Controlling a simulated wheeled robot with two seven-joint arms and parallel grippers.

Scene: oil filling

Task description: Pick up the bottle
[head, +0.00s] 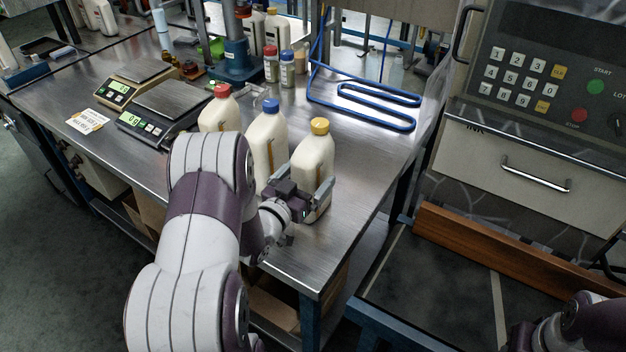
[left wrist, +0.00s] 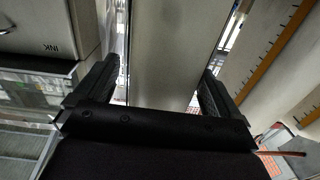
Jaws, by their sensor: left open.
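Three cream bottles stand in a row on the steel bench: one with a red cap (head: 220,108), one with a blue cap (head: 267,140), and one with a yellow cap (head: 314,154) nearest the bench's right edge. My left gripper (head: 312,174) is open, with its fingers on either side of the yellow-capped bottle's body. In the left wrist view the pale bottle wall (left wrist: 170,45) fills the space between the open fingers (left wrist: 161,72); narrow gaps show beside it. The bottle is upright on the bench. Part of my right arm shows at lower right; its jaws are not visible.
The blue-capped bottle, with a marked side strip in the left wrist view (left wrist: 265,55), stands close beside the gripper. Two scales (head: 150,118) (head: 130,80) sit left. A blue tube rack (head: 365,105) lies behind. A keypad machine (head: 530,90) stands right. The bench's front right corner is clear.

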